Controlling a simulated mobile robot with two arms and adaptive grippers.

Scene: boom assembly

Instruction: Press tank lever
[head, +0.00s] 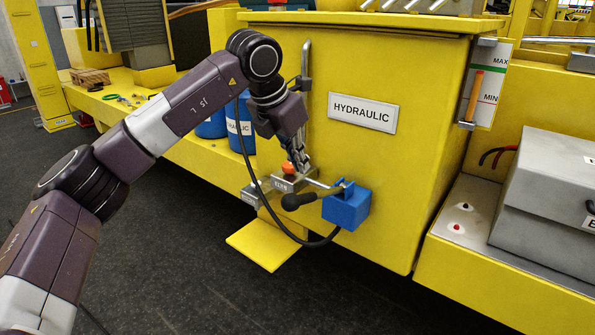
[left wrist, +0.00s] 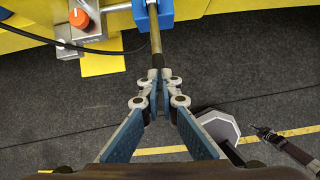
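The tank lever is a brass-coloured rod with a black grip (head: 290,201), coming out of a blue block (head: 346,206) on the front of the yellow hydraulic tank (head: 385,65). In the left wrist view the rod (left wrist: 155,38) runs from the blue block (left wrist: 160,12) down to my fingertips. My left gripper (head: 304,166) points down just above the lever. Its fingers (left wrist: 161,98) are close together with nothing visibly held, and they partly hide the black grip. Contact with the grip cannot be told. My right gripper (left wrist: 266,134) seems to show small at the wrist view's lower right.
An orange knob (head: 288,168) on a grey valve block sits close to the left gripper. A black hose (head: 262,205) loops below. A yellow step (head: 266,245) juts out under the tank. Blue drums (head: 241,125) stand to the left. The dark floor in front is clear.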

